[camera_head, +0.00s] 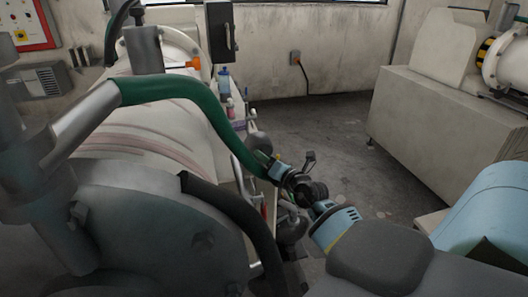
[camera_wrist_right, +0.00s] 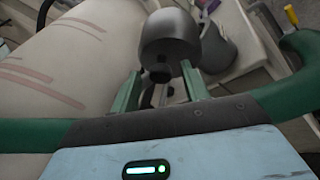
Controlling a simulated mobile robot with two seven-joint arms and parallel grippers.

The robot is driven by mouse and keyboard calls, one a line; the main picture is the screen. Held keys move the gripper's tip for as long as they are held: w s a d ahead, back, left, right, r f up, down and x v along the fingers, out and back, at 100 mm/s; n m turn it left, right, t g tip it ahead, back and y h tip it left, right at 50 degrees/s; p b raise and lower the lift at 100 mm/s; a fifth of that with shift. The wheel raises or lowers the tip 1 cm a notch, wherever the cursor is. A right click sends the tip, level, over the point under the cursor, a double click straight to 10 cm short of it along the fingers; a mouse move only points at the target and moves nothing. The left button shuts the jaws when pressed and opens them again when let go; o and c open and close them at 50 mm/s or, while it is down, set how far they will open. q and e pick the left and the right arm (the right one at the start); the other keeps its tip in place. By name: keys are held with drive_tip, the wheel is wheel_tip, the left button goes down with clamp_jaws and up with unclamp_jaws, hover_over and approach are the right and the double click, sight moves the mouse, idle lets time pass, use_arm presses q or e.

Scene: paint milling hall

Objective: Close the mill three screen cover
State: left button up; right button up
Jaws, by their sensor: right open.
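A large pale drum with reddish streaks (camera_head: 140,140) fills the left of the head view; it also shows in the wrist view (camera_wrist_right: 60,60). A dark grey bolted flange (camera_head: 150,230) is in front of it. I cannot tell which part is the screen cover of mill three. A grey rounded knob (camera_head: 258,144) stands out at the drum's right side; the wrist view shows it close up (camera_wrist_right: 170,38). My right gripper (camera_wrist_right: 162,76) is open, its fingers either side of the knob's narrow stem; contact is unclear. My left gripper is not in view.
A green hose (camera_head: 190,90) arches over the drum and passes by my right wrist. A black hose (camera_head: 235,210) curves nearby. Small bottles (camera_head: 224,82) stand behind. Another pale machine (camera_head: 430,120) is at the right, with clear floor (camera_head: 330,125) between.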

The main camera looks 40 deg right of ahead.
clamp_jaws()
idle(0.3)
drive_tip(key=shift+w+d, duration=0.1)
